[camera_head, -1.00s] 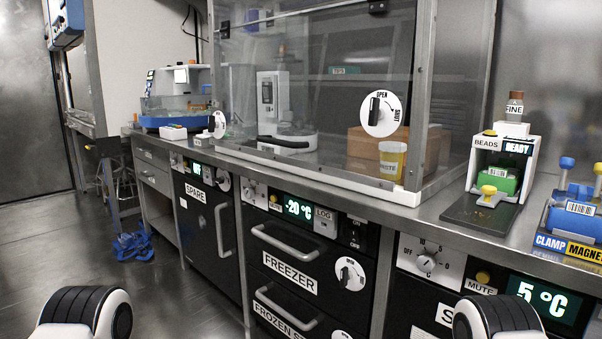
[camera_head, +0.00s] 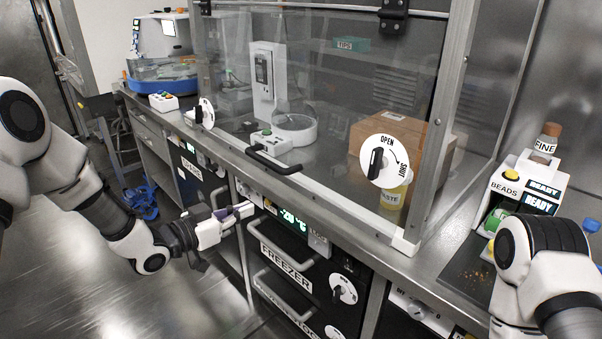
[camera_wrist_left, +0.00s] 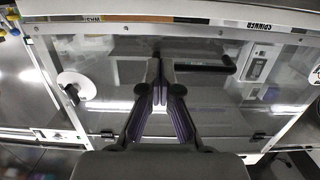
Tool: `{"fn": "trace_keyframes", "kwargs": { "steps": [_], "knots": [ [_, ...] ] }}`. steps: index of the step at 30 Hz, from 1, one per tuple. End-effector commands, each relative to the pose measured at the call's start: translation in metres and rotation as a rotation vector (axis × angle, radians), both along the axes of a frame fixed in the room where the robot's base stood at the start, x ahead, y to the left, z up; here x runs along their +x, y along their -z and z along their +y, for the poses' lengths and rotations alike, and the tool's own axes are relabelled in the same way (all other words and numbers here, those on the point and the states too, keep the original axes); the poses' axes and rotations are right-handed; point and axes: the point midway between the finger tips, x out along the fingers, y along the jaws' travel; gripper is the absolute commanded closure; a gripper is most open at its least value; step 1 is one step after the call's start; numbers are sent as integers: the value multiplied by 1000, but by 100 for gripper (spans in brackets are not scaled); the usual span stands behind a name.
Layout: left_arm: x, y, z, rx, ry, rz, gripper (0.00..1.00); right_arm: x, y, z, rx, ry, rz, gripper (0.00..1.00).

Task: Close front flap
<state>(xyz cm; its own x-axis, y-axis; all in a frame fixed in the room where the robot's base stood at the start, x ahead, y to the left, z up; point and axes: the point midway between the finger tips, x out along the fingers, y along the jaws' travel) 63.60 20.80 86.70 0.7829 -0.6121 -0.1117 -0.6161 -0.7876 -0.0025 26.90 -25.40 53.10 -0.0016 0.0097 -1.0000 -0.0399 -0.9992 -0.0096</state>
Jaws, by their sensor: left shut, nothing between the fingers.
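The front flap (camera_head: 330,110) is a clear panel on the cabinet above the bench. Its black handle (camera_head: 272,162) sits low, close to the sill; whether the flap is fully seated I cannot tell. A white dial (camera_head: 384,160) marked OPEN and SHUT is at its right, the black knob standing nearly upright. Another dial (camera_head: 205,112) is at the left. My left gripper (camera_head: 246,210) is shut and empty, in front of the bench edge below the handle. In the left wrist view, my closed fingers (camera_wrist_left: 160,95) lie before the panel, with the handle (camera_wrist_left: 205,68) beyond them, apart.
Inside the cabinet are a brown box (camera_head: 400,138) and a white round device (camera_head: 295,128). Freezer drawers (camera_head: 285,250) with bar handles are below the bench. The BEADS device (camera_head: 525,185) stands at right, partly behind my right arm. Open floor lies at left.

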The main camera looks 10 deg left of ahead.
Motion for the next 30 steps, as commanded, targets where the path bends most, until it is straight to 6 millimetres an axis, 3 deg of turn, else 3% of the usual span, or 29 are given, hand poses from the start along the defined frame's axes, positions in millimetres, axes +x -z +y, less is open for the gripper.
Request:
{"fn": "trace_keyframes", "kwargs": {
  "steps": [18,24,30],
  "knots": [
    [92,18,-74,2,1,3,100,0,6,0,0,-1,0,11],
    [105,20,-83,2,0,4,100,0,7,0,0,-1,0,11],
    [106,20,-83,1,-1,4,100,0,7,0,0,-1,0,11]
  ]
}}
